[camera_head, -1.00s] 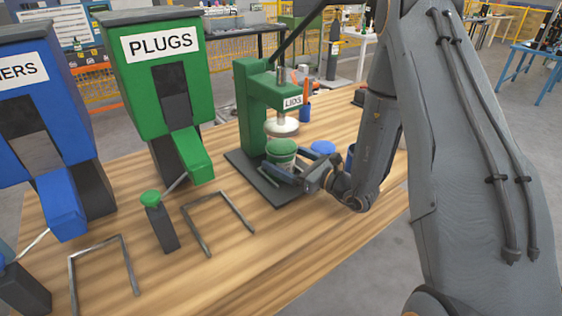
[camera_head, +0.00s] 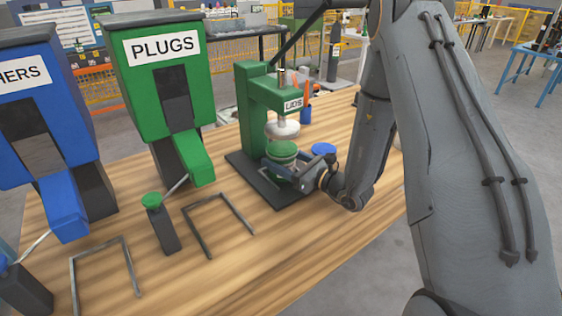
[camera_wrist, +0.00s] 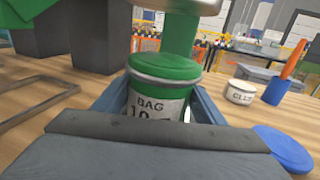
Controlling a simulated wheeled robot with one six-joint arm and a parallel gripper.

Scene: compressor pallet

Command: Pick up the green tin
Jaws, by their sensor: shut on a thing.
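The green tin (camera_head: 281,151) stands upright on the dark base of the green press marked LIDS (camera_head: 250,110), below its round pressing head (camera_head: 282,129). It has a green lid and a label that reads BAG in the wrist view (camera_wrist: 160,85). My gripper (camera_head: 279,165) is shut on the tin, with one finger along each side of it. The tin's lower part is hidden behind my gripper in the wrist view.
A blue lid (camera_head: 323,149) is right of the tin. The green PLUGS dispenser (camera_head: 160,85) and a blue dispenser (camera_head: 40,130) stand to the left, with metal bar frames (camera_head: 217,222) before them. The wooden table front (camera_head: 270,260) is clear.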

